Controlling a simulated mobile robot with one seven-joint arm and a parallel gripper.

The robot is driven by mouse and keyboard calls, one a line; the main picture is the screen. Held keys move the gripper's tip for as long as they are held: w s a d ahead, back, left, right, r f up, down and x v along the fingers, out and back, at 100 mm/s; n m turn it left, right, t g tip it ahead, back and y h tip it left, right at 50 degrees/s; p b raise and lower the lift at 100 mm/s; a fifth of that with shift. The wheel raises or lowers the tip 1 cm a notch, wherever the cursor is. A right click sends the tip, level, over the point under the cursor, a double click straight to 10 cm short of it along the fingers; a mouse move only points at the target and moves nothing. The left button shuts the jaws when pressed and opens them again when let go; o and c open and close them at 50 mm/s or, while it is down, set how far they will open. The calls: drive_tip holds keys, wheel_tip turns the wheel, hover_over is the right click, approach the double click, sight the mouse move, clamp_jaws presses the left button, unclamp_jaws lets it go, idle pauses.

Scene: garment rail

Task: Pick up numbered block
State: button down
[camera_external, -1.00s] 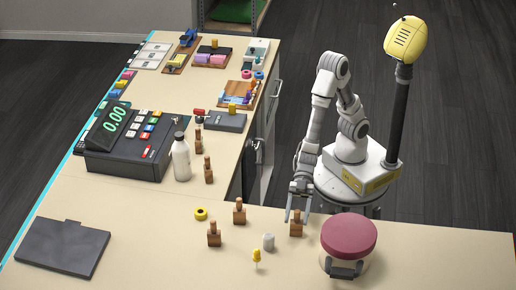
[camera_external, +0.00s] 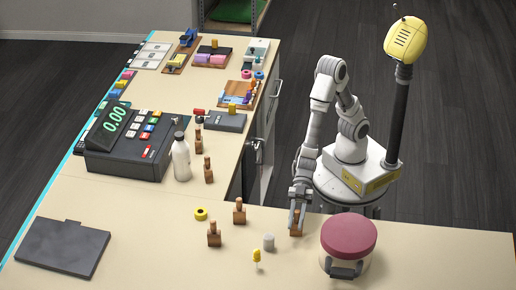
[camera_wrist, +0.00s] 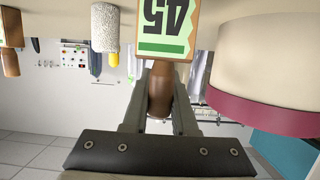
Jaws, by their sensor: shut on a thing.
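The numbered block (camera_external: 296,231) is a small wooden stamp-like piece with a handle, near the counter's right front. In the wrist view its face (camera_wrist: 168,30) has a green border and the number 45, seen upside down. My gripper (camera_external: 299,207) is shut on the block's brown handle, with one finger on each side. The fingers also show in the wrist view (camera_wrist: 160,95). The block stands upright at counter level; I cannot tell whether it touches the surface. Similar wooden blocks (camera_external: 239,213) (camera_external: 214,236) stand to the left.
A round stool-like thing with a dark red top (camera_external: 348,236) is close on the right. A white bottle (camera_external: 181,160) and cash register (camera_external: 130,145) stand farther left.

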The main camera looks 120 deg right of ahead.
drive_tip(key=shift+r, duration=0.55)
drive_tip(key=d+r+p, duration=0.5)
drive_tip(key=d+r, duration=0.5)
drive_tip(key=d, duration=0.2)
drive_tip(key=shift+s, duration=0.25)
